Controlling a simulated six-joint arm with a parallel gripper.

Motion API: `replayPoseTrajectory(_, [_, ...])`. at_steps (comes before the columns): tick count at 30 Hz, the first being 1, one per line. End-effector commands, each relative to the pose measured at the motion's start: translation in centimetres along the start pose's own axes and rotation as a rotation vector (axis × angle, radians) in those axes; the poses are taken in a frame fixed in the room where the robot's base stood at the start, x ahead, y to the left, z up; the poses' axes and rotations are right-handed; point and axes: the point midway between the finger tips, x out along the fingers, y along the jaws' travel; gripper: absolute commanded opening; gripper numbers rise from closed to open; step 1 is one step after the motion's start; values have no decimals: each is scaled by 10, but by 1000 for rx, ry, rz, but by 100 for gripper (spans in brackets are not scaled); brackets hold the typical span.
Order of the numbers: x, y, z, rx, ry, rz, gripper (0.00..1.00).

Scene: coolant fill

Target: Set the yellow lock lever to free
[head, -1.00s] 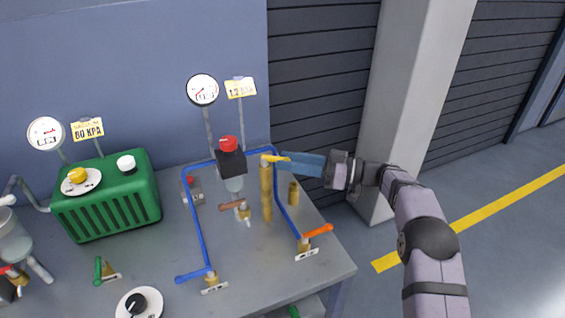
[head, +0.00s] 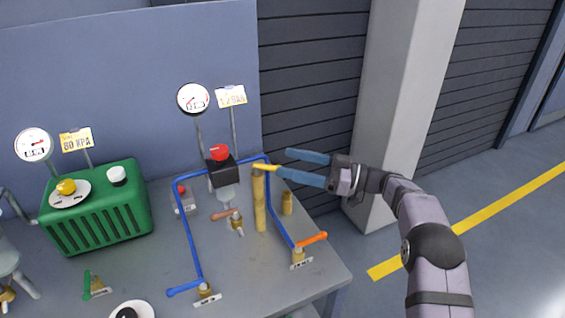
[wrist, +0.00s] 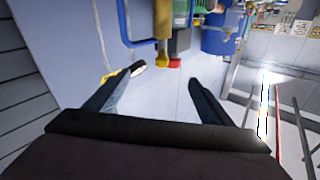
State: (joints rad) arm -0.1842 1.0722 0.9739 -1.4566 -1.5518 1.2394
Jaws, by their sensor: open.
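The yellow lock lever (head: 266,167) sits on top of a tall brass post (head: 259,203) at the right of the bench and points to the right. My gripper (head: 284,162) is open, with two blue fingers spread just right of the lever. The nearer finger's tip is at the lever's end; I cannot tell whether they touch. Nothing is held. In the wrist view my gripper (wrist: 159,84) shows its fingers apart, and a yellow part (wrist: 111,75) lies by the left fingertip.
A short brass post (head: 287,203) stands right of the tall one. A green unit (head: 95,210) is at left. The floor to the right is clear.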

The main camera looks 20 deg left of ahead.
Motion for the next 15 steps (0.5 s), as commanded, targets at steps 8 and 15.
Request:
replayPoseTrajectory(8, [71, -4, -78, -149, 343, 132, 75])
replayPoseTrajectory(15, [102, 5, -119, -229, 569, 415, 75])
